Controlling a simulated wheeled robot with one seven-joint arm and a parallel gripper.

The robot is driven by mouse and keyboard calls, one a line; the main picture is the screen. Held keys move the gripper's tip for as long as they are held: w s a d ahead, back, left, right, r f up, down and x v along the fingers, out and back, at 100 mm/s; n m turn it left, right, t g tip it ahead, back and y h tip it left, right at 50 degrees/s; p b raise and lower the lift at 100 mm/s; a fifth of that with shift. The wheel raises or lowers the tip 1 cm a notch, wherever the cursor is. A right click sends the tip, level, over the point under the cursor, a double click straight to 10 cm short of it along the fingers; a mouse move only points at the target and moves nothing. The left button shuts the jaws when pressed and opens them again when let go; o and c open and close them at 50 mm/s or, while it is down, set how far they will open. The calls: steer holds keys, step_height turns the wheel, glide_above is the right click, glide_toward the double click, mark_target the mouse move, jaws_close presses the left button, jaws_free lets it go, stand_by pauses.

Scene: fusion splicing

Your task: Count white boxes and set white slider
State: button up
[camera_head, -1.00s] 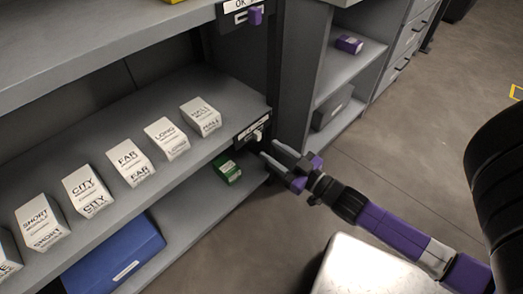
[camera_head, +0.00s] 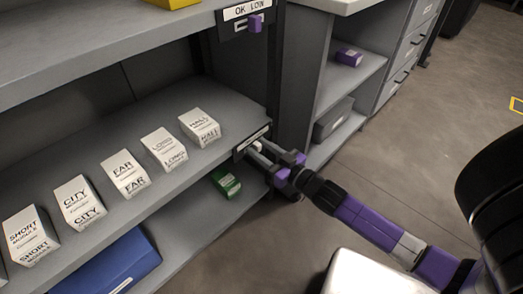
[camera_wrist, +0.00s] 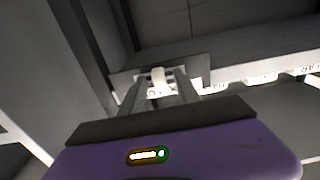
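Several white boxes stand in a row on the middle shelf in the head view, with labels such as SHORT (camera_head: 31,237), CITY (camera_head: 79,203), FAR (camera_head: 126,175), LONG (camera_head: 164,149) and HALL (camera_head: 200,128). Another is cut off at the left edge. The white slider (camera_head: 256,146) sits on a labelled plate at the right end of the shelf's front edge. My gripper (camera_head: 267,153) is at the slider. In the wrist view the white slider (camera_wrist: 158,77) shows between the two separated fingers (camera_wrist: 160,92); I cannot tell whether they touch it.
A purple slider (camera_head: 256,22) on an "OK LOW" plate is on the upper shelf edge. A green box (camera_head: 226,183) and a blue bin (camera_head: 112,266) are on the lower shelf. A side cabinet holds a purple box (camera_head: 349,57) and a grey bin (camera_head: 333,119). Open floor lies at right.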

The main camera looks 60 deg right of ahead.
jaws_close()
stand_by(1.4)
